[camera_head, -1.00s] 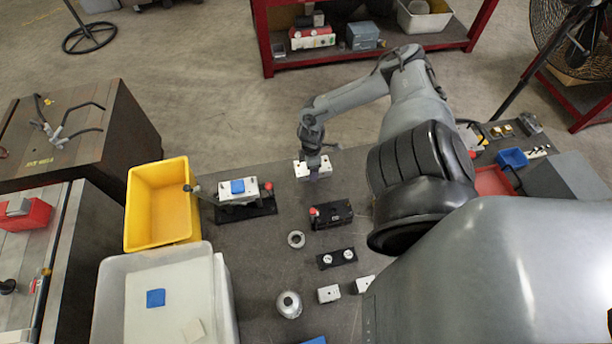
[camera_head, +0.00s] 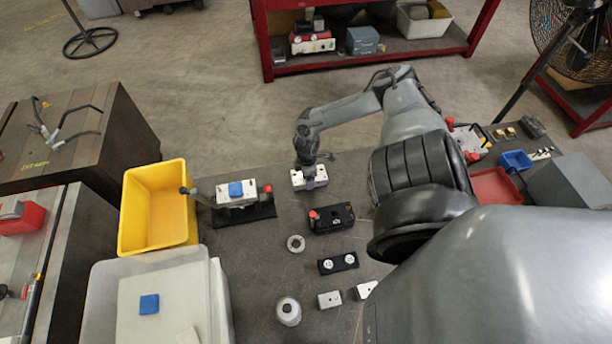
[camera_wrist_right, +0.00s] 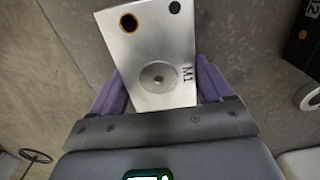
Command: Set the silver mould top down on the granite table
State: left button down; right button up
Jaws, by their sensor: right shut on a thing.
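The silver mould top (camera_head: 309,179) is a flat metal block near the back edge of the granite table (camera_head: 268,266). My right gripper (camera_head: 311,184) comes down over it from above. In the right wrist view the mould top (camera_wrist_right: 150,45) fills the space between the purple fingers of the right gripper (camera_wrist_right: 160,92), which are shut on its sides. It shows holes, a round recess and the marking M1. Whether its underside touches the table cannot be told. My left gripper is not in view.
A black mould base (camera_head: 331,218) with a red knob stands just in front. A fixture (camera_head: 236,199) with a blue-topped block is to the left, beside a yellow bin (camera_head: 158,225). A ring (camera_head: 296,243) and black plate (camera_head: 338,263) lie nearer.

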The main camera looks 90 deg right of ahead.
jog(key=shift+w, duration=0.1)
jog(key=o, duration=1.7)
